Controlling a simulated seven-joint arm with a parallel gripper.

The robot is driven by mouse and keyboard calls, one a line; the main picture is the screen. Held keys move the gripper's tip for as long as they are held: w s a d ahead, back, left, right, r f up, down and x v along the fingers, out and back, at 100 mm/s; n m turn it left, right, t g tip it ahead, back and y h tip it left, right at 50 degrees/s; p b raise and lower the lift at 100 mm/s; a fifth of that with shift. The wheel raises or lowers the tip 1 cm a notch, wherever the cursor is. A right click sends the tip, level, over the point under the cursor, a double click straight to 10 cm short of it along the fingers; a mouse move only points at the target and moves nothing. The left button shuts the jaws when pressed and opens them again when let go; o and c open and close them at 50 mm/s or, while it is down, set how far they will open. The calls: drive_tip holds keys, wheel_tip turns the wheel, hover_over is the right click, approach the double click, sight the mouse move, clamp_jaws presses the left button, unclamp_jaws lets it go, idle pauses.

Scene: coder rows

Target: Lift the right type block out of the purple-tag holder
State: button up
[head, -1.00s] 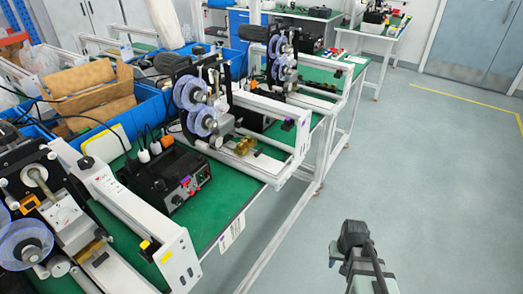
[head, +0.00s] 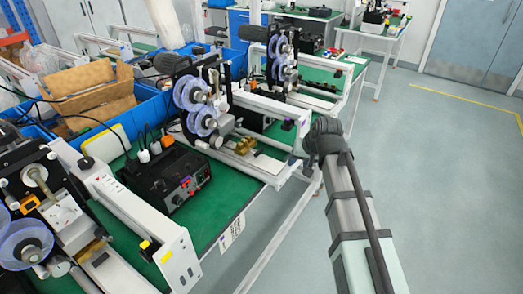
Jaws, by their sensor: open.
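In that coder, brass type blocks (head: 241,147) sit side by side in the holder, low in front of the blue-purple reels. They are small here, so their exact edges are hard to make out. My gripper (head: 297,157) is at the end of my arm, to the right of these blocks and by the right end of the white frame. It is open and apart from the blocks. Its fingertips are too small and partly hidden to see clearly.
A nearer coder with a yellow tag (head: 146,244) stands at the lower left. A black control box (head: 170,182) with cables is between the two coders on the green bench (head: 222,208). Another coder (head: 285,60) stands behind. The floor on the right is clear.

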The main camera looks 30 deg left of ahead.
drive_tip(key=w+a+r+m+y, duration=0.15)
drive_tip(key=a+r, duration=0.35)
drive_tip(key=r, duration=0.5)
drive_tip(key=m+g, duration=0.3)
drive_tip(key=m, duration=0.2)
approach(259, 152)
drive_tip(key=shift+n+y, duration=0.25)
drive_tip(key=x, duration=0.7)
drive_tip(key=shift+s+f, duration=0.15)
drive_tip(key=shift+f, duration=0.3)
drive_tip(key=shift+c, duration=0.4)
clamp_jaws()
